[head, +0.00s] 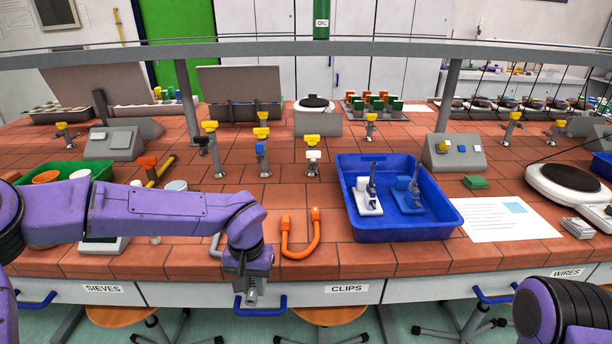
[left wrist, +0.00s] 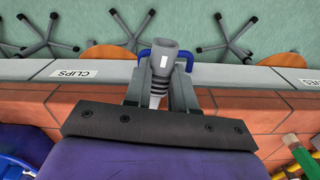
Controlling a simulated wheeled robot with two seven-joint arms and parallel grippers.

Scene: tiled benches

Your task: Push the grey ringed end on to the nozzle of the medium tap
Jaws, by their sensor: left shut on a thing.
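My left gripper (head: 250,285) is low at the bench's front edge, pointing down. In the left wrist view its fingers (left wrist: 160,95) are shut on the grey ringed end (left wrist: 158,75), a tapered grey piece with rings. A bit of it shows below the gripper in the head view (head: 251,299). A piece of grey hose (head: 215,246) shows beside my forearm; the rest is hidden. Three yellow-handled taps stand behind: one with a dark nozzle (head: 203,141), one with a blue nozzle (head: 260,149), one with a white nozzle (head: 313,155). I cannot tell which is medium. My right gripper is out of view.
An orange hose (head: 286,240) lies bent beside the left gripper. A green tray (head: 70,169) is at left. Tiles between the orange hose and taps are clear.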

